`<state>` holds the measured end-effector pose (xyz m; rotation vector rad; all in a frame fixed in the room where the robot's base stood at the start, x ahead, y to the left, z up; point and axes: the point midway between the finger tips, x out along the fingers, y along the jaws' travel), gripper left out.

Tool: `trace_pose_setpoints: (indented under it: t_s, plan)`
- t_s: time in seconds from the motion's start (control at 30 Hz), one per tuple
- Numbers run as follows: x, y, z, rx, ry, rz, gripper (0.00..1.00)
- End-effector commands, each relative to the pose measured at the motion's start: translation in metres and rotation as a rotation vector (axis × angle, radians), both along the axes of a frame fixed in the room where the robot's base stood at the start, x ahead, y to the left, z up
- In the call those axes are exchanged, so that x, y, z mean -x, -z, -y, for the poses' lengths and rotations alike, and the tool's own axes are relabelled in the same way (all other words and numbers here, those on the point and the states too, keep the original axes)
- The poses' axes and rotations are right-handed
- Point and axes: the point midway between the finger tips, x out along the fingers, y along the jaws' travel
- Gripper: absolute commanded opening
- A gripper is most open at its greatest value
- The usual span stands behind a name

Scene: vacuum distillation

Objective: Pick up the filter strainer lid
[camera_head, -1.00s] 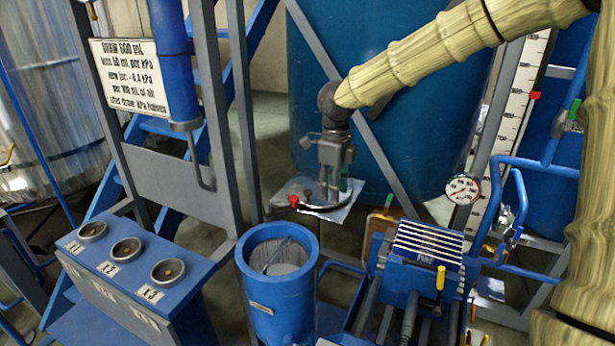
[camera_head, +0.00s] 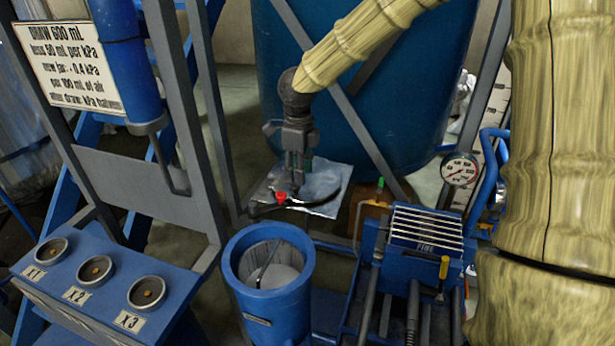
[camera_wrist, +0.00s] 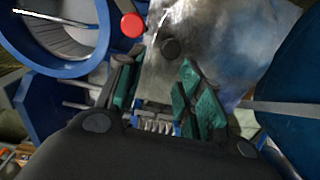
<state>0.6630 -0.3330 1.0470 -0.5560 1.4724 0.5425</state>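My gripper (camera_head: 297,184) points down over a crumpled silvery sheet (camera_head: 325,180), beside a red knob (camera_head: 281,198). In the wrist view its green-padded fingers (camera_wrist: 160,88) are spread apart with nothing clearly held between them. A dark round knob (camera_wrist: 171,48) lies just beyond the fingertips, over the silvery surface (camera_wrist: 215,35). The red knob (camera_wrist: 132,25) is to its left. I cannot tell for sure whether the dark knob belongs to the strainer lid. The blue cylindrical strainer body (camera_head: 267,310) stands open-topped below left of my gripper, with a thin rod across its mouth.
A blue console (camera_head: 110,290) with round sockets stands at the left. A blue rack (camera_head: 425,235) with a yellow-handled tool and a gauge (camera_head: 459,170) are at the right. A big blue tank (camera_head: 400,100) and a grey diagonal brace stand behind my gripper.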

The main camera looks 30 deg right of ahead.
Motion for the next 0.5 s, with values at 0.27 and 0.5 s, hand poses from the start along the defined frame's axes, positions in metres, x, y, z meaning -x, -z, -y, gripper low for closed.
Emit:
trace_pose_setpoints:
  t_s: [0.27, 0.5]
  plan:
    - [-0.008, 0.033, -0.001, 0.005, -0.001, -0.017, 0.37]
    - [-0.003, 0.054, 0.001, 0.002, 0.002, -0.012, 0.37]
